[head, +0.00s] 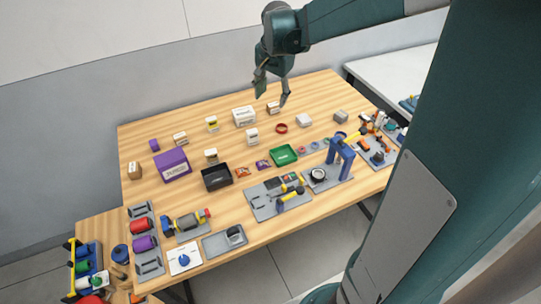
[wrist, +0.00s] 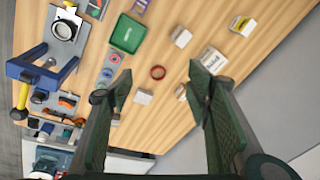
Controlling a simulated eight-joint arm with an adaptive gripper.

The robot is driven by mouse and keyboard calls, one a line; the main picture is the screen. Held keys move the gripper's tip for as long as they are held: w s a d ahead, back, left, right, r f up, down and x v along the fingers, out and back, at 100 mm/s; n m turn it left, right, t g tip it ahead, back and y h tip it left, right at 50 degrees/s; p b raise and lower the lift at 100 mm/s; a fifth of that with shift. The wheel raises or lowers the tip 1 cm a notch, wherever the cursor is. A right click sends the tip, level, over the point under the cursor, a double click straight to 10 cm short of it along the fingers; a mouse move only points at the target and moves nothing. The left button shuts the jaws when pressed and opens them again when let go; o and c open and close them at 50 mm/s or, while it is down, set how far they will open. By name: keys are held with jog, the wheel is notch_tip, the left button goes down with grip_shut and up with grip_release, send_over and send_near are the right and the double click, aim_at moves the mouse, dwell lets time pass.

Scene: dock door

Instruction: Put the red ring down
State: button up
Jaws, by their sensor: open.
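The red ring (head: 281,128) lies flat on the wooden table (head: 230,165), right of the table's middle in the head view. It also shows in the wrist view (wrist: 158,72), between and beyond my fingers. My gripper (head: 271,93) is open and empty, high above the back part of the table. In the wrist view its two fingers (wrist: 158,95) stand wide apart and touch nothing. The ring is apart from the gripper.
Near the ring are a white box (head: 304,120), a small white carton (head: 252,135) and a larger white box (head: 244,116). A green tray (head: 284,156) lies in front of it. A blue press-like stand (head: 341,157) rises at the right. Bare wood surrounds the ring.

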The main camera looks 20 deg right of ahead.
jog(key=s+a+r+n+t, duration=0.1)
jog(key=s+a+r+n, duration=0.25)
jog(key=s, duration=0.35)
jog(key=s+a+r+n+t, duration=0.1)
jog(key=s+a+r+n, duration=0.1)
jog(key=s+a, duration=0.4)
jog(key=s+a+f+n+t, duration=0.1)
jog(key=s+a+n, duration=0.1)
jog(key=s, duration=0.6)
jog(key=s+a+f+n+t, duration=0.1)
jog(key=s+a+n, duration=0.1)
jog(key=s+n, duration=0.2)
jog(key=s, duration=0.3)
jog(key=shift+s+a+t, duration=0.25)
jog(key=shift+s+t, duration=0.1)
jog(key=shift+t, duration=0.05)
jog(key=shift+f, duration=0.15)
dwell(0.3)
notch_tip(320, 180, down, 20)
jog(key=b, duration=1.9)
jog(key=shift+r+b, duration=0.25)
jog(key=shift+b, duration=0.1)
